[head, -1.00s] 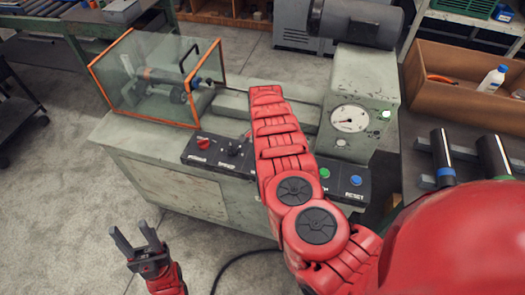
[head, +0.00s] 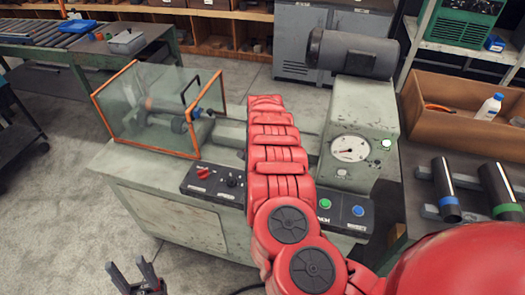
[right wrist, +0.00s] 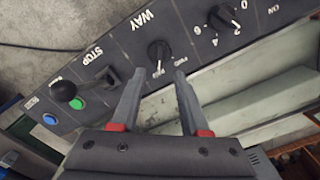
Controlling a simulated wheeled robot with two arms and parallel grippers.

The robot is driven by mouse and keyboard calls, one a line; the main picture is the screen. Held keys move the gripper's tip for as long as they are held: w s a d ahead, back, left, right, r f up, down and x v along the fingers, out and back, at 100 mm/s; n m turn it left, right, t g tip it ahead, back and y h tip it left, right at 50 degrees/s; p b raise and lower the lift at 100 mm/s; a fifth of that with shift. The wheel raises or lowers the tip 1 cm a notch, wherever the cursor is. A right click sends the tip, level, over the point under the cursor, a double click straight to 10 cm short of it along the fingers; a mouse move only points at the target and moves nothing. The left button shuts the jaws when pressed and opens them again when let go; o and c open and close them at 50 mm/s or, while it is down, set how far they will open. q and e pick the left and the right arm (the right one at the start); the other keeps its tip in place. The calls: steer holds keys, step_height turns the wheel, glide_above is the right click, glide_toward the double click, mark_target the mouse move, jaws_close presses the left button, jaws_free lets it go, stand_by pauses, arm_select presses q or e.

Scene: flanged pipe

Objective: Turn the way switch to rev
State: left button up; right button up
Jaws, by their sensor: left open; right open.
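The way switch (right wrist: 159,50) is a round black knob on the dark control strip in the right wrist view, under the word WAY. In the head view my right arm hides that gripper and the switch. My left gripper (head: 137,275) is open and empty, low in front of the bench.
A glass guard box (head: 160,110) with orange edges and a pressure gauge (head: 349,148) stand on the bench.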

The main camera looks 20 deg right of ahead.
step_height(320, 180, up, 11)
steer(key=b, duration=0.2)
steer(key=shift+f, duration=0.1)
